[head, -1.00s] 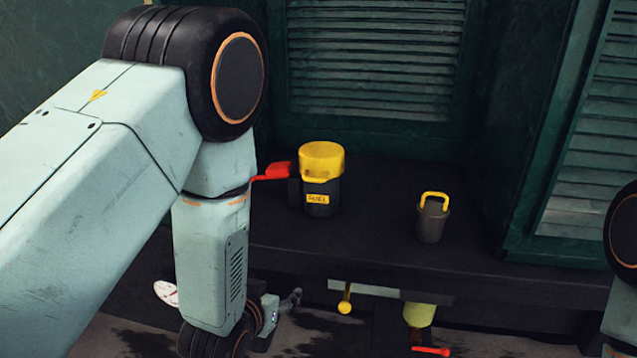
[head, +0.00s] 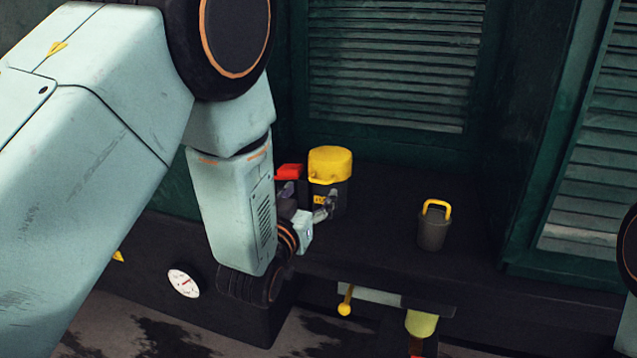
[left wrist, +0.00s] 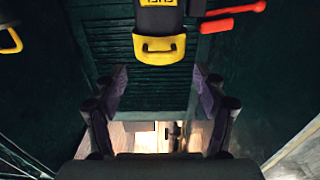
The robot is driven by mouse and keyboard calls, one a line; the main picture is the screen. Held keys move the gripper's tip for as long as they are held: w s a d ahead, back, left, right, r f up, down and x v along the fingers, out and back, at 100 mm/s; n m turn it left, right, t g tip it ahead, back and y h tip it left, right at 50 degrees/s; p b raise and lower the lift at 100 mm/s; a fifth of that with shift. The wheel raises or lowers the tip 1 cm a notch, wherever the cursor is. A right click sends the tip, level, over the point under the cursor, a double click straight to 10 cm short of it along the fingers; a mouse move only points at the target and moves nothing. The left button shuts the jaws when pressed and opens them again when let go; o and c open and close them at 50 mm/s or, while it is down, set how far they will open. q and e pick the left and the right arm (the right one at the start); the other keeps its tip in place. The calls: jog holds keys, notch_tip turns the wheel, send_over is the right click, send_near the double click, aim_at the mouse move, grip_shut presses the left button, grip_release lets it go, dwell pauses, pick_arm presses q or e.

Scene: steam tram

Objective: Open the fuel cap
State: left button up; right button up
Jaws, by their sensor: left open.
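The fuel filler is a black cylinder (head: 340,197) with a yellow cap (head: 330,162) seated on top and a yellow label on its front, partly hidden by my fingers. A red lever (head: 289,171) shows at its left. In the left wrist view, the yellow cap with its handle loop (left wrist: 159,46) and the red lever (left wrist: 234,17) are at the top. My left gripper (head: 306,202) is open and empty, in front of and below the cap. Its spread fingers (left wrist: 160,92) show apart from the cap in the left wrist view. My right gripper is not visible.
A small dark canister (head: 432,231) with a yellow handle stands on the dark ledge to the right. Below the ledge are a yellow knob (head: 344,309) and a yellow-green cylinder (head: 420,323). A white gauge (head: 184,283) is at lower left. Green shuttered walls (head: 395,60) stand behind.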

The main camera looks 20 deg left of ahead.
aim_at(318, 182)
pick_arm(q)
jog(key=shift+w+d+f, duration=0.1)
jog(key=shift+w+d, duration=0.05)
jog(key=shift+w, duration=1.5)
jog(key=shift+w+d, duration=0.15)
jog(key=shift+w, duration=1.5)
jog(key=shift+a, duration=0.2)
jog(key=c, duration=0.3)
jog(key=shift+s+d, duration=0.1)
jog(key=shift+d, duration=0.05)
jog(key=c, duration=0.5)
grip_shut()
